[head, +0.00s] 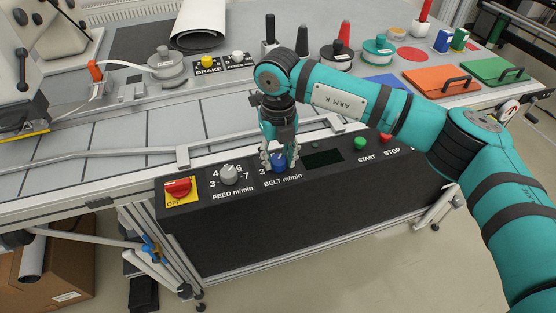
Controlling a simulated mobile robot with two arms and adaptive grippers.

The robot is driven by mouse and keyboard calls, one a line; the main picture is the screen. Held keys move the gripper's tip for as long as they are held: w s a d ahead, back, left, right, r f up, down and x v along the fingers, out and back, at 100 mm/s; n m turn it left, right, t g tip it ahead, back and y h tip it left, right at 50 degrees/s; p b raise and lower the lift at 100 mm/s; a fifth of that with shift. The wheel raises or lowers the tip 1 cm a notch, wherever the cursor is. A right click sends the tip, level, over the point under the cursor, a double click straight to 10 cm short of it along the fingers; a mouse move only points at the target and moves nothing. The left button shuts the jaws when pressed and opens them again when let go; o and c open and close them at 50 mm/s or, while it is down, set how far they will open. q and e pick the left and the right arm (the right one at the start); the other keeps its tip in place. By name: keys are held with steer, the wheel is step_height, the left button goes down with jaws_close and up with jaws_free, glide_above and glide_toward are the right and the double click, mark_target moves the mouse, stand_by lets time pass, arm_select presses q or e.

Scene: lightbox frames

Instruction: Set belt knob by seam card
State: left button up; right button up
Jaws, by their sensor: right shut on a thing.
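The belt knob (279,161) is blue and sits on the black control panel (326,202) above the label "BELT m/min". My right gripper (279,158) comes down on it from above and is shut on it. The fingers and the knob's own body hide most of its scale and its pointer, so its setting cannot be read. The seam card cannot be made out in the head view. My left gripper is not in view.
A grey feed knob (228,174) and a red switch on a yellow plate (179,188) lie left of the belt knob. A dark display (324,158), a green start button (360,143) and a red stop button (385,138) lie right. A rail (120,154) runs behind the panel.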

mark_target(278, 159)
steer(key=shift+r+m, duration=0.1)
steer(key=shift+m, duration=0.4)
steer(key=o, duration=1.2)
steer(key=shift+c, duration=0.2)
step_height(278, 159, up, 12)
